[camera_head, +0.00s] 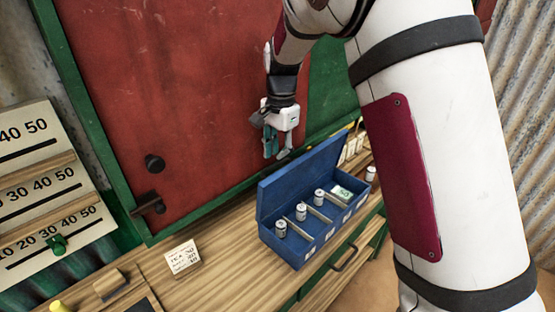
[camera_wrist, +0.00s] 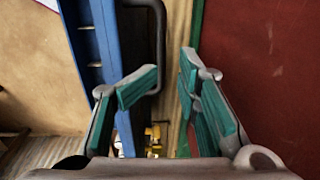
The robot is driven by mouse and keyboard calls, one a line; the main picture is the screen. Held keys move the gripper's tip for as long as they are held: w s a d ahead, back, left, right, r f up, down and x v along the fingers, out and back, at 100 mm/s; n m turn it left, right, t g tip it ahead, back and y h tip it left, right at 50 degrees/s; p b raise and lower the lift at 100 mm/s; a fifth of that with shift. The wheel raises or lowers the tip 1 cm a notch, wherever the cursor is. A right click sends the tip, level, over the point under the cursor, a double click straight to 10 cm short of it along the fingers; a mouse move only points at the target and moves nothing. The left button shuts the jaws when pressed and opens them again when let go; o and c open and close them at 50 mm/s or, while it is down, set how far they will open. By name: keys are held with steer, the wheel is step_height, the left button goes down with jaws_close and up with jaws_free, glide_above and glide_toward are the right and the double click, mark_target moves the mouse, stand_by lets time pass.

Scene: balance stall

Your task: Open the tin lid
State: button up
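The blue tin (camera_head: 285,249) stands on the wooden counter, with small cylinders in its compartments and a white-and-green piece in the far one. Its lid (camera_head: 300,178) stands raised along the back edge, and the inside shows. My gripper (camera_head: 277,152) hangs above and behind the lid, in front of the red panel, seemingly apart from the lid. Blue metal of the tin (camera_wrist: 83,40) shows left of the fingers, partly hidden by the left one.
The red panel (camera_head: 185,80) rises close behind my gripper. A drawer handle (camera_head: 346,258) is on the counter front. Bare counter (camera_head: 222,265) lies left of the tin.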

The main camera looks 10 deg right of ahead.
step_height(320, 180, up, 8)
steer(key=shift+s+d+r, duration=0.15)
steer(key=shift+s+r, duration=0.05)
steer(key=shift+r, duration=0.05)
